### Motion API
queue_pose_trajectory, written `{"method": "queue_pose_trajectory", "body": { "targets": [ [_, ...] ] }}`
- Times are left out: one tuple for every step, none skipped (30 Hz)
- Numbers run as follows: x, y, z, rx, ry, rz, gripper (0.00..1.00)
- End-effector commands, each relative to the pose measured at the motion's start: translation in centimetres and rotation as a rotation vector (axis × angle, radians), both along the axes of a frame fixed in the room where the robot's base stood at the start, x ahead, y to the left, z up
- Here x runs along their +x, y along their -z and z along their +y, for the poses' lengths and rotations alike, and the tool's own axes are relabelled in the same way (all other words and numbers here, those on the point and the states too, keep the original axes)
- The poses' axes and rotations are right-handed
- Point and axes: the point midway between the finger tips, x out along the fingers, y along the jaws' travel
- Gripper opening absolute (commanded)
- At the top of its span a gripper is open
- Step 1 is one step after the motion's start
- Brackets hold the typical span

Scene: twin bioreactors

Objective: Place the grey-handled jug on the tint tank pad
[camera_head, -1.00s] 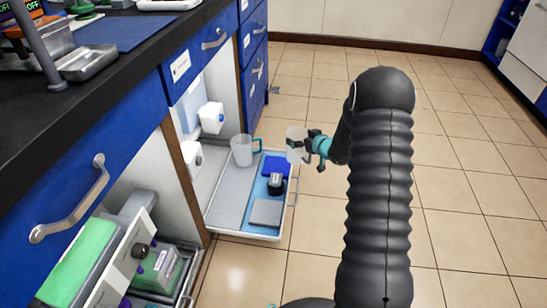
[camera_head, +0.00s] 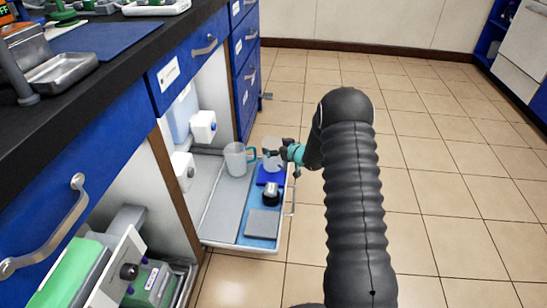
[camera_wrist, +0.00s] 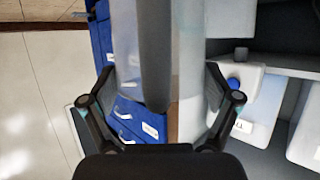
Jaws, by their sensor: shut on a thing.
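My gripper (camera_head: 285,152) is shut on a clear jug (camera_head: 271,154), which it holds upright over the back right of the pulled-out tray (camera_head: 222,205). In the wrist view, a dark grey handle (camera_wrist: 154,50) runs between the fingers (camera_wrist: 158,105), with the clear wall (camera_wrist: 190,60) behind it. A dark blue pad (camera_head: 270,177) lies just below the held jug in the head view; the gap between them is hard to judge. A grey square pad (camera_head: 263,223) lies at the tray's front. I cannot read which pad is the tint tank's.
A teal-handled jug (camera_head: 235,159) stands on the tray, close left of the held jug. A small black-and-white object (camera_head: 271,193) sits between the pads. White tap units (camera_head: 203,126) are inside the cabinet. Open floor (camera_head: 440,200) lies to the right.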

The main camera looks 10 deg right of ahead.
Motion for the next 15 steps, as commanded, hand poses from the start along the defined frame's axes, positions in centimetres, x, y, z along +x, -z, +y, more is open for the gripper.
{"method": "queue_pose_trajectory", "body": {
  "targets": [
    [0.1, 0.3, 0.4, 0.000, -0.001, 0.000, 0.42],
    [0.1, 0.4, 0.5, 0.000, 0.000, 0.000, 0.42],
    [0.1, 0.5, 0.6, 0.000, 0.001, 0.000, 0.42],
    [0.1, 0.6, 0.6, 0.000, 0.001, 0.000, 0.42],
    [0.1, 0.7, 0.6, 0.000, 0.001, 0.001, 0.42],
    [0.1, 1.0, 0.6, 0.001, 0.002, 0.002, 0.42],
    [0.1, 1.3, 0.6, 0.001, 0.002, 0.002, 0.42],
    [0.1, 1.7, 0.6, 0.000, 0.002, 0.002, 0.42],
    [0.1, 2.2, 0.6, 0.001, 0.002, 0.002, 0.42],
    [0.1, 2.7, 0.6, 0.001, 0.001, 0.003, 0.42],
    [0.1, 3.2, 0.6, 0.002, 0.001, 0.003, 0.42],
    [0.1, 3.7, 0.6, 0.001, 0.001, 0.003, 0.42],
    [0.1, 4.0, 0.6, 0.001, 0.001, 0.002, 0.42],
    [0.1, 4.3, 0.6, 0.000, 0.001, 0.001, 0.42],
    [0.1, 4.5, 0.6, 0.000, 0.001, 0.000, 0.42]
  ]
}}
